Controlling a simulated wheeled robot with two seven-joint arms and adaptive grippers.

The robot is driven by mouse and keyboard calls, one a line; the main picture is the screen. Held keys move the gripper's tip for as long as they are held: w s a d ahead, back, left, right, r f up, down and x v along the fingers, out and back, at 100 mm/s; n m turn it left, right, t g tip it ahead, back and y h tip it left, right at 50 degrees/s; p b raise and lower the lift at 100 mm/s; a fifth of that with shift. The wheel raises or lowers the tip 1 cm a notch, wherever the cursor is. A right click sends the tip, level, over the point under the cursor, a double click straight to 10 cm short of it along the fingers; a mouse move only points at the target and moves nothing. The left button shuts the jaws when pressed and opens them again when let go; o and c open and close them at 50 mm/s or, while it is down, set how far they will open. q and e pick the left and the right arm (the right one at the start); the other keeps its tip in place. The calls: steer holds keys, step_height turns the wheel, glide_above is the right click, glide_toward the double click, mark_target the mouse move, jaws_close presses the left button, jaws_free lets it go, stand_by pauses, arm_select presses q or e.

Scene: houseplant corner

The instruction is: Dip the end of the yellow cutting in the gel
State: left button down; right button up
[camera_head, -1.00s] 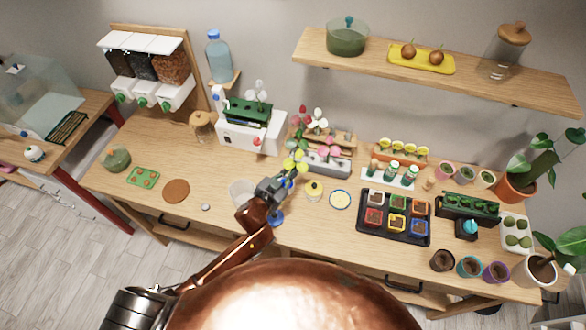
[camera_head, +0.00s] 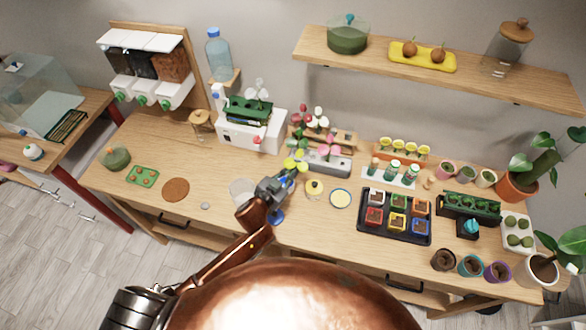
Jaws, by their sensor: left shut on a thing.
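My left gripper (camera_head: 283,181) is shut on the yellow cutting (camera_head: 292,164), whose yellow leaves show above the fingers. The cutting's lower end is hidden behind the gripper. A small yellow-banded pot (camera_head: 314,188) stands on the table just right of the gripper, apart from it. A shallow round dish with a blue rim and pale filling (camera_head: 340,199) lies right of the pot. I cannot tell for sure which of these two holds the gel. My right gripper is not in view.
A whitish round container (camera_head: 240,188) stands close left of the gripper. A black tray of coloured pots (camera_head: 393,217) is on the right. Pink and white flower cuttings in a grey rack (camera_head: 326,161) stand behind. The table's left front is mostly clear.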

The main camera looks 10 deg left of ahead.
arm_select(q)
steer(key=shift+f, duration=0.4)
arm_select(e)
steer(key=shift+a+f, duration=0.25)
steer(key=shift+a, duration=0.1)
arm_select(q)
steer(key=shift+f+b, duration=0.3)
steer(key=shift+b, duration=0.05)
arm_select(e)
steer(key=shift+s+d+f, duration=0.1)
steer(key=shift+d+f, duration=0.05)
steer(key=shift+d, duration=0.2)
arm_select(q)
step_height(320, 180, up, 5)
steer(key=p, duration=0.5)
steer(key=shift+r+p, duration=1.1)
steer(key=shift+p, duration=0.15)
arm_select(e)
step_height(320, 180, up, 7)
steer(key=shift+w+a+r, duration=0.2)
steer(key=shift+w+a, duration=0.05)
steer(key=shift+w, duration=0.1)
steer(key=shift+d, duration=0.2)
